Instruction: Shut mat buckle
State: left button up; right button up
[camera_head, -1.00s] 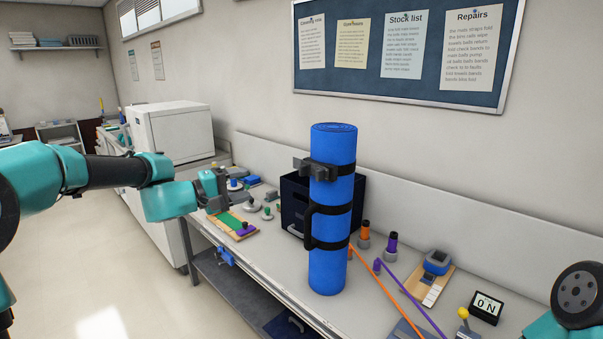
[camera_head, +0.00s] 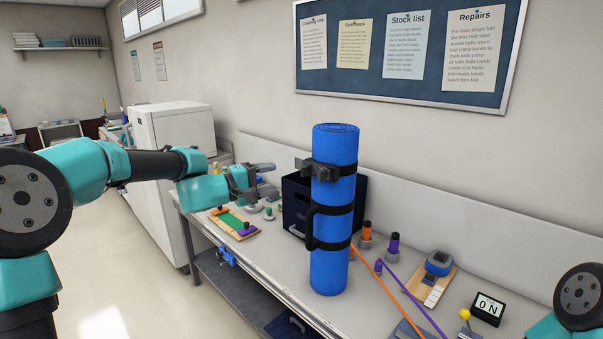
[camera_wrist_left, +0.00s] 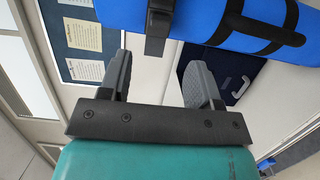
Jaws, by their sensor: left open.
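The blue rolled mat (camera_head: 333,225) stands upright on the bench, with black straps around it. The dark mat buckle (camera_head: 309,169) sits on the upper strap, on the mat's left side. In the left wrist view the buckle (camera_wrist_left: 159,24) shows at the top against the blue mat (camera_wrist_left: 200,18). I cannot tell whether its halves are joined. My left gripper (camera_head: 268,180) is open and empty, a short way left of the buckle and apart from it. In the left wrist view its two fingers (camera_wrist_left: 160,65) are spread below the buckle. My right gripper is out of view.
A dark blue bin (camera_head: 294,200) stands behind the mat. Orange (camera_head: 366,231) and purple (camera_head: 393,243) pegs, coloured bands and a small display (camera_head: 487,307) lie to the right. The space directly left of the buckle is clear.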

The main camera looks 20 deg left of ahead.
aim_at(302, 171)
pick_arm(q)
jog(key=x, duration=1)
jog(key=shift+w, duration=0.1)
jog(key=c, duration=0.9)
